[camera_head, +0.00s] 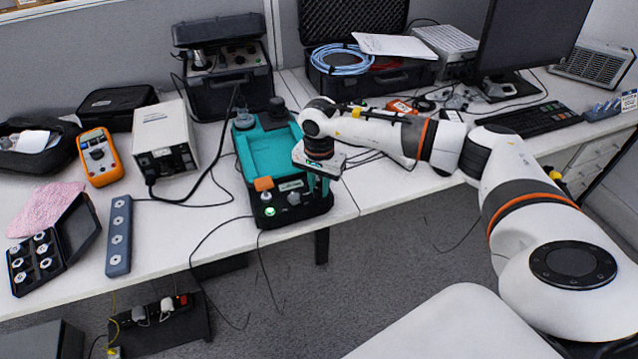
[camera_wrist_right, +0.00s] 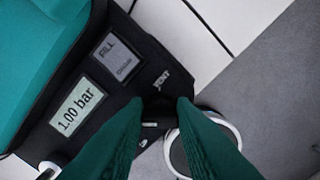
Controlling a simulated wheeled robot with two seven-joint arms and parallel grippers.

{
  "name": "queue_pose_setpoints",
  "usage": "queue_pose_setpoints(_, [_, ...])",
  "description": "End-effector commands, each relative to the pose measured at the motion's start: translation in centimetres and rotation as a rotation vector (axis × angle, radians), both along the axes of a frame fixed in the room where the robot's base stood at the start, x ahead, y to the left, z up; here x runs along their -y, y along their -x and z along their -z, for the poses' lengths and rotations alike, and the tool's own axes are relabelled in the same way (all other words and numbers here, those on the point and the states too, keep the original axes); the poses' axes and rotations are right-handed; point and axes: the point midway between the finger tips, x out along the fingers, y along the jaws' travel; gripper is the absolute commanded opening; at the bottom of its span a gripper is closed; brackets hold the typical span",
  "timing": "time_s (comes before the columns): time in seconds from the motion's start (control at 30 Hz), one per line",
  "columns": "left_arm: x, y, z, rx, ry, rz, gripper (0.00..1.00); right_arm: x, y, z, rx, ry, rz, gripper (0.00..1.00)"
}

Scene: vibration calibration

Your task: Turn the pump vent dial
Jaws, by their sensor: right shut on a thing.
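The pump (camera_head: 262,150) is a teal and black unit at the front edge of the bench, with an orange button and a lit green button on its front. In the right wrist view its panel shows a display (camera_wrist_right: 73,112) reading 1.00 bar and a FILL label (camera_wrist_right: 114,57). The dark vent dial (camera_wrist_right: 160,108) sits beside the VENT lettering. My right gripper (camera_head: 318,184) is at the pump's right front corner; in the wrist view its teal fingers (camera_wrist_right: 168,112) are shut on the dial, hiding most of it. My left gripper is not in view.
An orange multimeter (camera_head: 98,157) and a white box device (camera_head: 164,138) stand left of the pump. A grey strip with several knobs (camera_head: 119,236) and an open black case (camera_head: 50,248) lie at front left. Cables hang over the front edge. A keyboard (camera_head: 530,119) lies right.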

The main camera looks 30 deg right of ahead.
Motion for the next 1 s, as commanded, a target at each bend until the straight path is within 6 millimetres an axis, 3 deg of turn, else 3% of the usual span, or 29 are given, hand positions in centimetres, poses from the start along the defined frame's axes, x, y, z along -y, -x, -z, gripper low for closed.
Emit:
queue_pose_setpoints(0.37, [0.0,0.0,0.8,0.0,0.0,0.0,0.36,0.1,0.0,0.1,0.0,0.001,0.203,0.01])
queue_pose_setpoints(1.0, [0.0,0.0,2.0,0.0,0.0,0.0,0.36,0.1,0.2,0.0,0.0,0.001,0.807,0.01])
